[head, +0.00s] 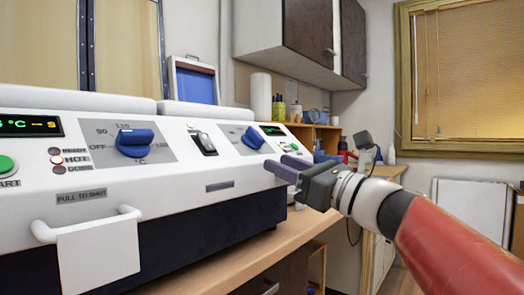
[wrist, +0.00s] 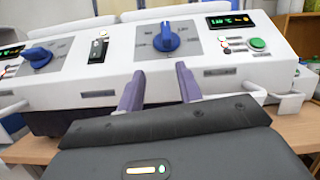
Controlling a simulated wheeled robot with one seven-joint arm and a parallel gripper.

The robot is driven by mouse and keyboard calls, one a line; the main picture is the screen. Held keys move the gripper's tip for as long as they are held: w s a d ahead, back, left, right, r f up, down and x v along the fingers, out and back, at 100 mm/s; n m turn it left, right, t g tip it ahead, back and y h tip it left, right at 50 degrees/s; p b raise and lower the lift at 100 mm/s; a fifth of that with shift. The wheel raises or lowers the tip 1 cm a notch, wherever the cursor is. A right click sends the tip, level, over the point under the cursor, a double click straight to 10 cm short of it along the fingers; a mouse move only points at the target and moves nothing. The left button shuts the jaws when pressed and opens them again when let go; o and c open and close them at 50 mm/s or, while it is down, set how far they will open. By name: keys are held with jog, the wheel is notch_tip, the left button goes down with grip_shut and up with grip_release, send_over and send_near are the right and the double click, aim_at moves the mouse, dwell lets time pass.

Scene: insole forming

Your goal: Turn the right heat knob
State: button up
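The right heat knob (head: 253,137) is blue and sits on a grey dial plate on the white machine's sloped front panel. In the wrist view the right heat knob (wrist: 166,40) shows its grip bar standing roughly upright, pointing to the top of the dial. My gripper (head: 288,168) is in front of the panel, to the right of and below this knob in the head view. In the wrist view its two purple fingers (wrist: 158,72) are apart, with nothing between them. The knob lies beyond the fingertips, roughly in line with the gap, untouched.
A second blue knob (head: 134,142) sits on the left dial, with a black rocker switch (head: 203,141) between the dials. Lit displays and a green button (wrist: 258,44) flank the dials. A white handle (head: 85,225) projects at the left front. Wooden bench edge (head: 240,255) lies below.

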aim_at(259, 134)
jog(key=shift+m+t+y, duration=0.5)
jog(key=shift+m, duration=0.2)
jog(key=w+a+r, duration=0.1)
jog(key=w+a+r+p, duration=0.1)
jog(key=r, duration=0.1)
jog(key=w+a+r, duration=0.1)
jog(key=w+r, duration=0.1)
jog(key=shift+w+a+p, duration=0.1)
jog(key=shift+a+p, duration=0.15)
jog(key=shift+p, duration=0.05)
jog(key=shift+w+a+r, duration=0.25)
jog(key=shift+w+a, duration=0.2)
jog(key=shift+a, duration=0.05)
grip_shut()
